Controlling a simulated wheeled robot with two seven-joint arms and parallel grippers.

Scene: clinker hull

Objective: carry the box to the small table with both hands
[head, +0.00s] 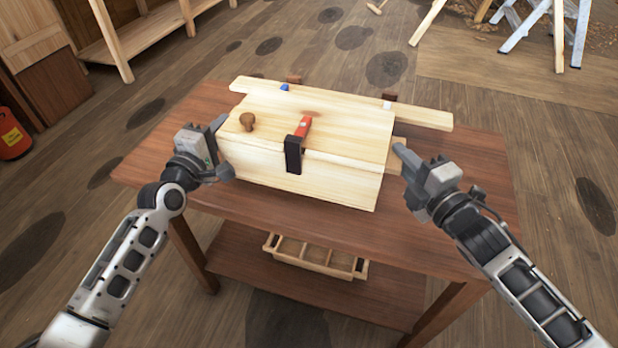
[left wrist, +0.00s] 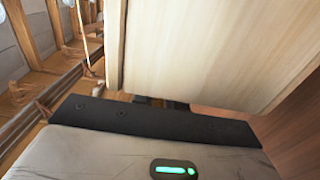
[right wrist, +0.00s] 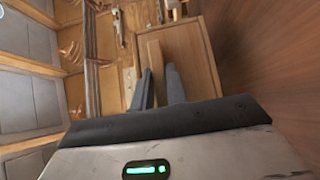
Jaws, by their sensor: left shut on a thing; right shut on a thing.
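My left gripper (head: 222,150) is shut at the box's left end; in the left wrist view the box's end panel (left wrist: 205,45) hides most of the fingers. My right gripper (head: 402,158) is at the right end. In the right wrist view its fingers (right wrist: 160,88) are either side of a pale wooden strip (right wrist: 156,62) on the box's end (right wrist: 193,50).
A long pale board (head: 430,117) lies along the box's back edge. A divided wooden tray (head: 315,258) sits on the table's lower shelf. A red canister (head: 12,135) stands at far left, a wooden bench (head: 140,35) behind, and trestle legs (head: 555,30) at back right. Floor between is mostly open.

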